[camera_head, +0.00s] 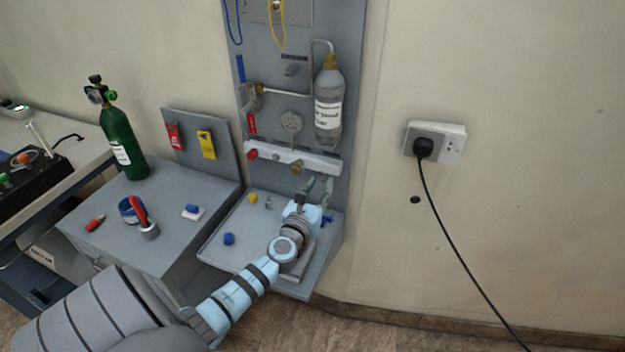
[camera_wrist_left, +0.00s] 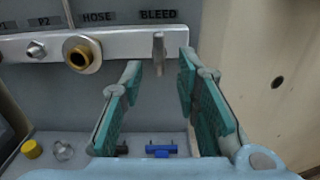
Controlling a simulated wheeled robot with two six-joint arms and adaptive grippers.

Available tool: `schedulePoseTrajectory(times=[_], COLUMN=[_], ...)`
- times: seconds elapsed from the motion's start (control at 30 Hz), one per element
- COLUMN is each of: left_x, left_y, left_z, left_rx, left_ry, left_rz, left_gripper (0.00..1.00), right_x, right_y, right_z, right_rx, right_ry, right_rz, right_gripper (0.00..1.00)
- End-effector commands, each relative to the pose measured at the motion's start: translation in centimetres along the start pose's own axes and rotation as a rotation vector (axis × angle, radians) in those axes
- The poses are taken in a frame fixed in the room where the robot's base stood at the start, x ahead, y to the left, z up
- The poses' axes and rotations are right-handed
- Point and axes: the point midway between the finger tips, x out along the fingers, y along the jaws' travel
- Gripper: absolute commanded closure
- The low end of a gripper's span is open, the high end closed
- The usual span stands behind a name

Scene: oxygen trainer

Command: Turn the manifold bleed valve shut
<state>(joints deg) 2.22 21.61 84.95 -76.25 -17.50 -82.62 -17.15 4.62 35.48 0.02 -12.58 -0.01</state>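The manifold is a pale bar (camera_head: 292,158) low on the grey wall panel; it also crosses the top of the left wrist view (camera_wrist_left: 115,46). The bleed valve (camera_wrist_left: 158,50) is a small grey lever hanging straight down at the bar's right end, under the label BLEED. In the head view I cannot make it out clearly near the fingers. My left gripper (camera_head: 318,185) is just below the bar's right end. In the left wrist view its teal-padded fingers (camera_wrist_left: 160,68) are open, with the lever showing in the gap between the tips. I see no contact. My right gripper is not in view.
A brass hose port (camera_wrist_left: 82,53) is left of the valve. A bottle (camera_head: 329,105) hangs above the bar. Below, a shelf holds a yellow cap (camera_wrist_left: 32,149), a blue clip (camera_wrist_left: 161,149) and a blue knob (camera_head: 229,239). A green cylinder (camera_head: 122,142) stands at left.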

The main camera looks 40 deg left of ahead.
Motion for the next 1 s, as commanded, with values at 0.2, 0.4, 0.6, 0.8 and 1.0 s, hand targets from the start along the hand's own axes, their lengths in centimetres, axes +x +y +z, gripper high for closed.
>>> schedulePoseTrajectory(times=[0.2,0.4,0.6,0.8,1.0], left_x=[-6.1,-8.6,-8.7,-8.7,-9.3], left_y=[0.0,0.0,0.0,0.0,0.6], left_z=[-0.1,-0.1,0.0,0.0,0.0], left_rx=[0.001,0.001,0.0,0.0,-0.157], left_ry=[0.004,0.002,0.001,0.001,0.013], left_rz=[-0.001,0.0,0.001,0.001,0.054], left_gripper=[0.71,0.71,0.71,0.71,0.71], right_x=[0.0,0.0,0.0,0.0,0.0], right_y=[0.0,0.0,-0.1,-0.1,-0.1], right_z=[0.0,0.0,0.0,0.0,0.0], right_rx=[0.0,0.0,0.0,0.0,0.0], right_ry=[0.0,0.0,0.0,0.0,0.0], right_rz=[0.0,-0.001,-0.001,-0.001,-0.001], right_gripper=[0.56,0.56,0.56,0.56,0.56])
